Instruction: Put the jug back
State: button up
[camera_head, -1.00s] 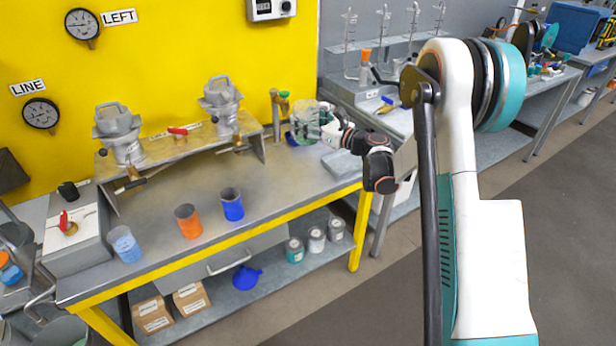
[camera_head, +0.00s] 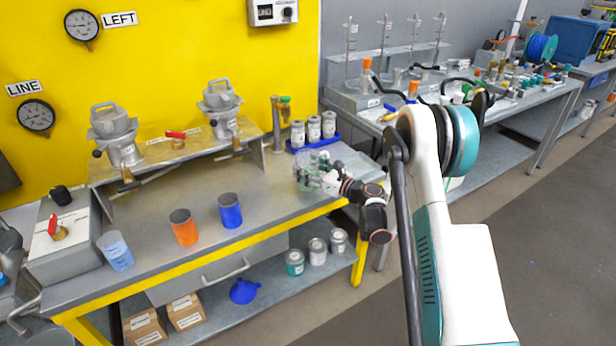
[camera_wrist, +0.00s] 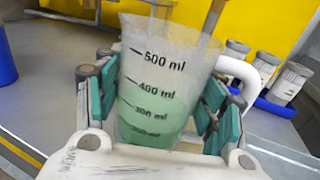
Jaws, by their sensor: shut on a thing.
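The jug (camera_wrist: 160,75) is a clear measuring jug with marks up to 500 ml and green liquid in its lower part. It fills the middle of the wrist view, with its white handle to the right. My gripper (camera_wrist: 160,112) is shut on the jug, its teal pads on either side of the body. In the head view my gripper (camera_head: 330,180) holds the jug (camera_head: 312,170) over the right end of the steel bench (camera_head: 285,205). Whether its base touches the bench is unclear.
A blue tray (camera_head: 318,145) with grey cans stands behind the jug. A raised shelf with two metal vessels (camera_head: 120,135) is at the left. An orange cup (camera_head: 184,228), a blue cup (camera_head: 230,212) and a pale blue cup (camera_head: 116,252) stand on the bench.

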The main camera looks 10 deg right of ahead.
jog(key=shift+f, duration=1.2)
jog(key=o, duration=1.4)
jog(key=shift+f, duration=0.1)
jog(key=p+v, duration=0.2)
jog(key=v, duration=1)
